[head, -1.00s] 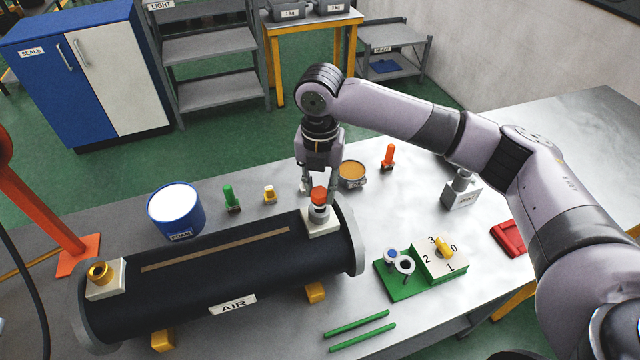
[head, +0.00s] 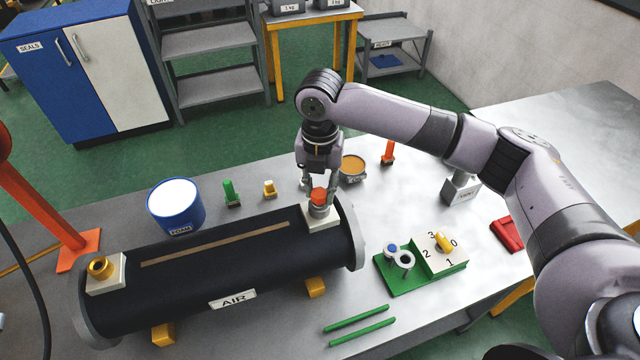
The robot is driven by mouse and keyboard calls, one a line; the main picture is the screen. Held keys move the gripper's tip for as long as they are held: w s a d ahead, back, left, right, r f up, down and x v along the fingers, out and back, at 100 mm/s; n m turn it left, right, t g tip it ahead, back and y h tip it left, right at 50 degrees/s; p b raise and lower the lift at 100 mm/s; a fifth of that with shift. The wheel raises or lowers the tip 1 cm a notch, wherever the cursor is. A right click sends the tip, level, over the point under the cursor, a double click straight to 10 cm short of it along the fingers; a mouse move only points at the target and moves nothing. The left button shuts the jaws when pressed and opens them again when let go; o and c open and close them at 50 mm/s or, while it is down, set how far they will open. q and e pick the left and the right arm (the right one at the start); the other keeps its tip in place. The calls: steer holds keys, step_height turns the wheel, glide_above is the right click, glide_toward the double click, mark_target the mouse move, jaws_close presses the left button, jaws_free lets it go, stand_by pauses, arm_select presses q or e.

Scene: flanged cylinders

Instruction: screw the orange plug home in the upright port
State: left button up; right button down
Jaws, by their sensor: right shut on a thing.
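The orange plug (head: 319,195) stands upright at the top of the grey upright port (head: 320,211), which sits on a pale block at the right end of the black AIR cylinder (head: 220,270). My right gripper (head: 319,190) points down from above and is shut on the orange plug, with fingers on either side of it. How deep the plug sits in the port cannot be told. My left gripper is not in view.
A brass port (head: 101,269) is at the cylinder's left end. Behind stand a blue FOAM tub (head: 175,206), a green plug (head: 231,194), a yellow plug (head: 269,189) and an orange-filled tin (head: 353,168). A green dial fixture (head: 421,268) and green rods (head: 360,325) lie right.

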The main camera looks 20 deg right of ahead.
steer(key=shift+f, duration=0.15)
steer(key=c, duration=1.2)
jaws_free()
steer(key=shift+r, duration=3.5)
steer(key=shift+s+f, duration=0.1)
